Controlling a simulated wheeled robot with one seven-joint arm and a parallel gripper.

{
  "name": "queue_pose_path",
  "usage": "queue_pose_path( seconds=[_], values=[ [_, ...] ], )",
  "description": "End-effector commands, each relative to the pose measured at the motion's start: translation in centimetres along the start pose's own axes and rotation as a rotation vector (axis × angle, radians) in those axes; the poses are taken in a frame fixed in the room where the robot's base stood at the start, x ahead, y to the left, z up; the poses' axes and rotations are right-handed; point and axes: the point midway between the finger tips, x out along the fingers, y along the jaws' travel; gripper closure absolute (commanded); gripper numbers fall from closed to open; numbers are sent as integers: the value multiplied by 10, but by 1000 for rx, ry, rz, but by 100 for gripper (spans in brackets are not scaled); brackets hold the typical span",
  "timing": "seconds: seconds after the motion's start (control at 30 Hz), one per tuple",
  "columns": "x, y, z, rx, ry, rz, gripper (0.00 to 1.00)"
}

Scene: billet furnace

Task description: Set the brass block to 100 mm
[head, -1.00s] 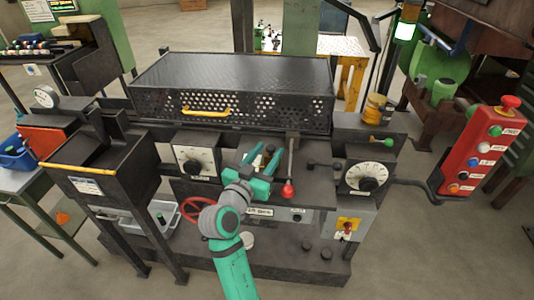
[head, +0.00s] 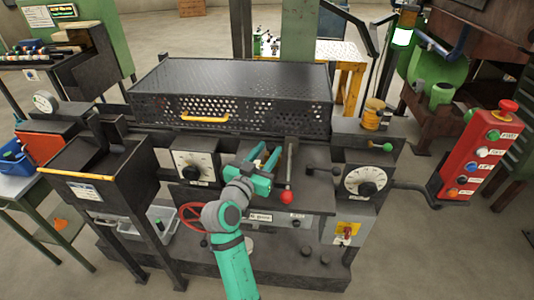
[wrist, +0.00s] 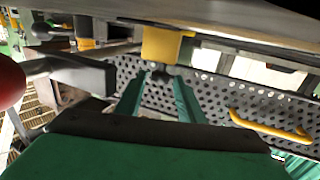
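A yellow, brass-coloured block (wrist: 163,46) shows at the top middle of the wrist view, under a grey bar or edge. I take it as the brass block; I cannot make it out in the head view. My gripper (wrist: 162,76) has its two green fingers apart, with a dark gap between them. Its fingertips appear just below the block in the wrist view, and I see no clear grip on it. In the head view my gripper (head: 266,158) is over the machine's front, left of the upright red-knobbed lever (head: 286,197). No scale reading is legible.
A perforated black cover (head: 230,85) with a yellow handle (head: 205,118) lies behind my gripper. Dials stand left (head: 196,163) and right (head: 365,187). A red handwheel (head: 193,215) is below. A red button box (head: 478,152) is at right.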

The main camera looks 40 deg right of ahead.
Motion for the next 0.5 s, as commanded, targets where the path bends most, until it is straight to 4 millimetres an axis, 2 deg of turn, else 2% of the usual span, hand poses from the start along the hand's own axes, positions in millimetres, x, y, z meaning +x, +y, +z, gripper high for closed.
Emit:
queue_pose_path(
  seconds=[0.33, 0.5],
  values=[
    [-2, 0, 1, 0, -1, 0, 59],
    [-18, -1, 2, 0, -2, -3, 59]
  ],
)
